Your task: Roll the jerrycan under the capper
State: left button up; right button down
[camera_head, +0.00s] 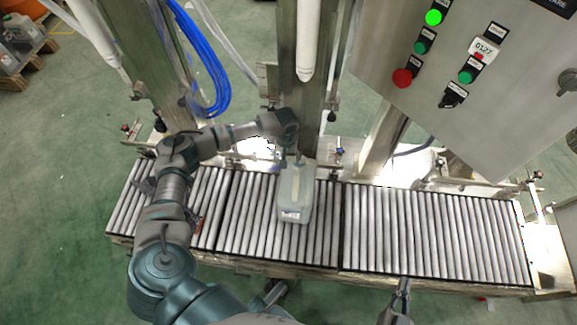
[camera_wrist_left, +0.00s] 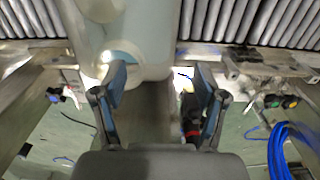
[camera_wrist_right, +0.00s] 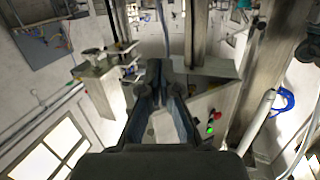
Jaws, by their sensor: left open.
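The pale grey-green jerrycan (camera_head: 296,190) is on the roller conveyor (camera_head: 435,235), in front of the middle steel column. A white cylindrical part (camera_head: 308,40), perhaps of the capper, hangs above and beyond it. My left gripper (camera_head: 292,155) is at the far end of the jerrycan. In the left wrist view its fingers (camera_wrist_left: 160,88) are wide apart, with the jerrycan (camera_wrist_left: 130,35) at upper left and nothing clearly held. I cannot tell whether the left finger touches it. My right gripper (camera_head: 400,290) is low, in front of the conveyor. Its fingers (camera_wrist_right: 162,80) converge with no object visible between them.
A control cabinet (camera_head: 470,90) with a lit green lamp overhangs the conveyor's far right. Steel columns and blue hoses (camera_head: 205,60) stand behind the rollers. My left arm crosses above the left rollers. The rollers right of the jerrycan are clear.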

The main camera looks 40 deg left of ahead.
pick_arm(q)
notch_tip(320, 180, down, 7)
jog(key=b, duration=0.1)
pick_arm(e)
jog(key=r+t, duration=0.3)
jog(key=r, duration=0.1)
jog(key=shift+w+a+r+y, duration=0.1)
jog(key=shift+a+y, duration=0.2)
jog(key=shift+y, duration=0.1)
